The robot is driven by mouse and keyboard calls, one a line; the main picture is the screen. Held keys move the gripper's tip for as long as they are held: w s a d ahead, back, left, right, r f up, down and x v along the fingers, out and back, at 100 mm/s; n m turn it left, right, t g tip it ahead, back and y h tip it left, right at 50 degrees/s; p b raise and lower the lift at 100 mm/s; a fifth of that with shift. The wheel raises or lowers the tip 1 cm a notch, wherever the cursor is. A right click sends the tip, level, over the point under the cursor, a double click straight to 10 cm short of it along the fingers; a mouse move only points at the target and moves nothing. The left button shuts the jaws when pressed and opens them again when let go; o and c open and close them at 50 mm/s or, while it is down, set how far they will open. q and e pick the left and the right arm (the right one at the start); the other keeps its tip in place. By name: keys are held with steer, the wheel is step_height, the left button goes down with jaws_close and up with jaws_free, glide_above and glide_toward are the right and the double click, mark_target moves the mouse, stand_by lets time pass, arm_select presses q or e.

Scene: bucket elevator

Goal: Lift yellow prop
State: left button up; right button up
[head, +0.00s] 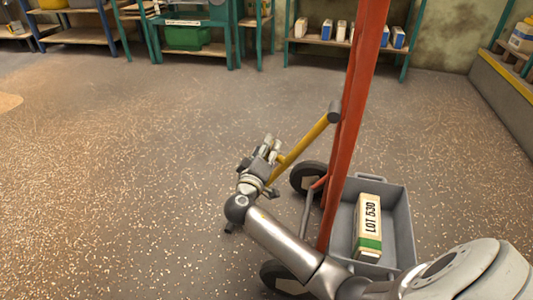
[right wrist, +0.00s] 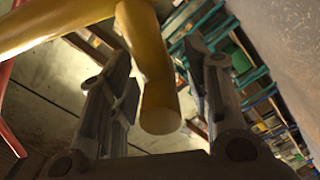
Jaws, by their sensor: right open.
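The yellow prop (head: 306,140) is a slanted bar running from a grey joint on the red post (head: 353,100) down and left to my right gripper (head: 270,148). In the right wrist view the yellow prop (right wrist: 45,24) crosses the upper left, and a short round yellow stub (right wrist: 155,85) sticks out from it. My right gripper's fingers stand apart on either side of this stub, with visible gaps. The bar's lower end is partly hidden behind the gripper in the head view. My left gripper is not in view.
A grey tray (head: 400,215) right of the post holds a box marked LOT 530 (head: 368,228). Dark wheels (head: 308,178) sit by the post's foot. Shelves (head: 325,41) line the back wall. The speckled floor at left is clear.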

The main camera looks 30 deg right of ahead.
steer(key=shift+w+d, duration=0.1)
steer(key=shift+d, duration=0.05)
steer(key=shift+c, duration=0.3)
jaws_close()
steer(key=shift+r, duration=0.1)
